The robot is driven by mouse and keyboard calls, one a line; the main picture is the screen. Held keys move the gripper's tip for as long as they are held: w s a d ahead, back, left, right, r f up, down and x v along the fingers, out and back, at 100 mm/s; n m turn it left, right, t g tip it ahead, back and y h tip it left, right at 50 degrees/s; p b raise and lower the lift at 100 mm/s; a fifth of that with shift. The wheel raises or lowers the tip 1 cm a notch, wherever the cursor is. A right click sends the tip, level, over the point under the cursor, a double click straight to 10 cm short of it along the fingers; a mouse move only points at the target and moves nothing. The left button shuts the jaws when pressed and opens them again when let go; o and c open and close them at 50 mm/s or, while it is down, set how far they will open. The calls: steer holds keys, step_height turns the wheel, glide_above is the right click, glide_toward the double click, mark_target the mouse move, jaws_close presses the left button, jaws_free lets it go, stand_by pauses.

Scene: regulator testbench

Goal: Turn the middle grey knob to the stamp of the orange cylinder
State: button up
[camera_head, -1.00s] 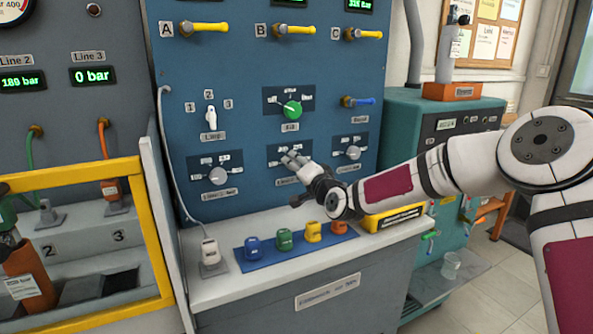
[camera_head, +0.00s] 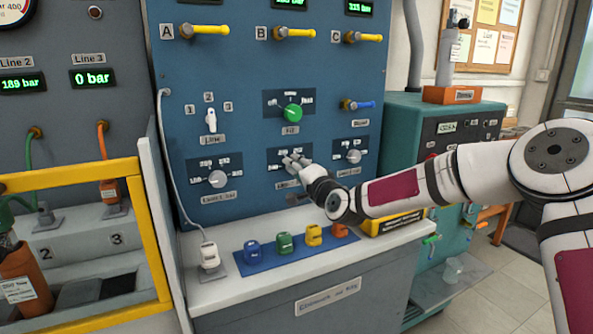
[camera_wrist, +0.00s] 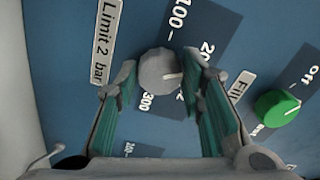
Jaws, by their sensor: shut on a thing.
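The 100 and 300 marks also show. In the head view my gripper (camera_head: 296,162) hides most of this knob. A brown-orange cylinder (camera_head: 22,268) with a white tag stands at the lower left behind the yellow frame. Its tag is too small to read.
The green Fill knob (camera_head: 292,113) is above my gripper. Grey limit knobs stand to the left (camera_head: 217,179) and right (camera_head: 354,156). Below are coloured blocks on a blue mat (camera_head: 250,267). A yellow frame (camera_head: 150,235) closes off the left bench.

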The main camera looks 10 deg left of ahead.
steer(key=o, duration=1.1)
steer(key=shift+o, duration=0.2)
steer(key=v, duration=1.2)
